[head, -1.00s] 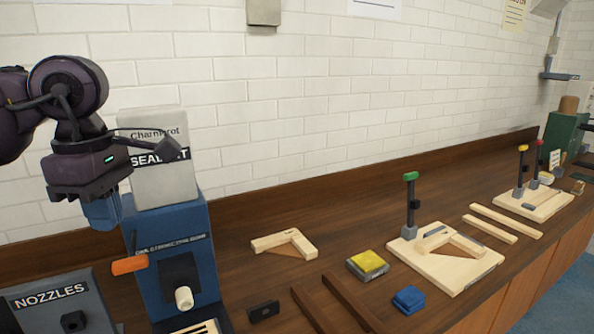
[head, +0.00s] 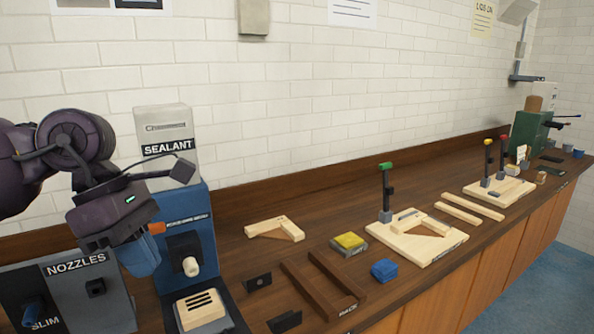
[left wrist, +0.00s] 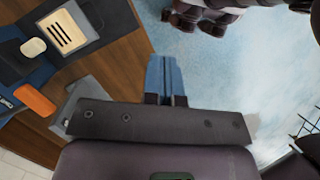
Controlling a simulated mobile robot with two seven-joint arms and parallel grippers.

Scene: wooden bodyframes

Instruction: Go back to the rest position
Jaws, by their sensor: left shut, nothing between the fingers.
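My left gripper (head: 143,262) hangs at the left of the head view, in front of the sealant dispenser (head: 188,228) and above the nozzles box (head: 75,290). Its blue fingers point down and are shut with nothing between them. In the left wrist view the shut blue fingers (left wrist: 167,75) are over the pale blue floor (left wrist: 230,75), beyond the bench edge. My right gripper does not show in the head view.
The wooden bench (head: 330,226) runs along the white brick wall.

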